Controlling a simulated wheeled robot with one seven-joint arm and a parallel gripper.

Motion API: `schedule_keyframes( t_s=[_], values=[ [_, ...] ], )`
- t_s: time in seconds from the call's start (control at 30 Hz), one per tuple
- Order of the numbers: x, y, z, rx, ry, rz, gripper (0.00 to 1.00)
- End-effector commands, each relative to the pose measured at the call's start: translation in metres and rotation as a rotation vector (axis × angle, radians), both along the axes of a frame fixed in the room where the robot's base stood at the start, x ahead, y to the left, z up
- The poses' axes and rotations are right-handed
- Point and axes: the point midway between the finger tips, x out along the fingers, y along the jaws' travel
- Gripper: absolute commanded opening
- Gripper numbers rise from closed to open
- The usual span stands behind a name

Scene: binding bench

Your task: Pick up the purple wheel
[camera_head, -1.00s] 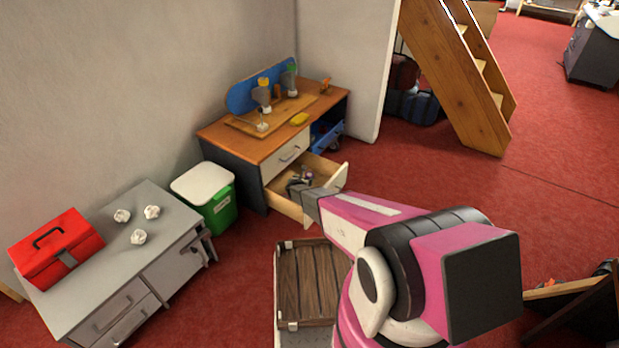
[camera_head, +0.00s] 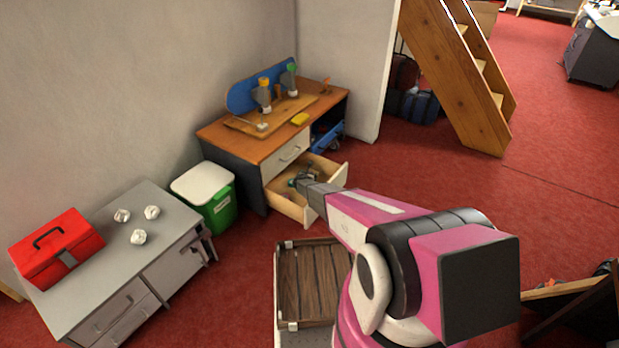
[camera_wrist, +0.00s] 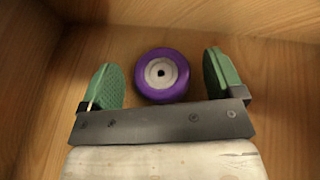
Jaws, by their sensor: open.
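The purple wheel (camera_wrist: 162,75) has a pale hub with a dark centre hole. In the wrist view it lies on the wooden floor of the open drawer (camera_head: 331,172). My gripper (camera_wrist: 162,80) is open, with a green pad on each side of the wheel. Gaps show between the wheel and both pads, so neither appears to touch it. In the head view my gripper (camera_head: 302,181) reaches down into the drawer, and I cannot make out the wheel clearly there.
The drawer's wooden walls (camera_wrist: 25,60) rise close around my gripper. The bench top (camera_head: 225,140) above holds a blue board, bottles and a yellow item. A green bin (camera_head: 218,212) stands left of the drawer, and a wooden crate (camera_head: 306,284) is on the floor in front.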

Motion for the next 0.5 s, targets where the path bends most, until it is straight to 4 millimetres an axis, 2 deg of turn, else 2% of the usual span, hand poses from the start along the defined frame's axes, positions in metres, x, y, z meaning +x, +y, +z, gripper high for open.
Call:
schedule_keyframes(
  t_s=[0.23, 0.4, 0.5],
  values=[
    [0.0022, -0.0015, -0.0010, 0.000, 0.000, 0.000, 0.87],
    [0.0022, -0.0015, -0.0011, 0.000, 0.000, 0.000, 0.34],
    [0.0021, -0.0014, -0.0009, 0.000, 0.000, 0.000, 0.34]
  ],
)
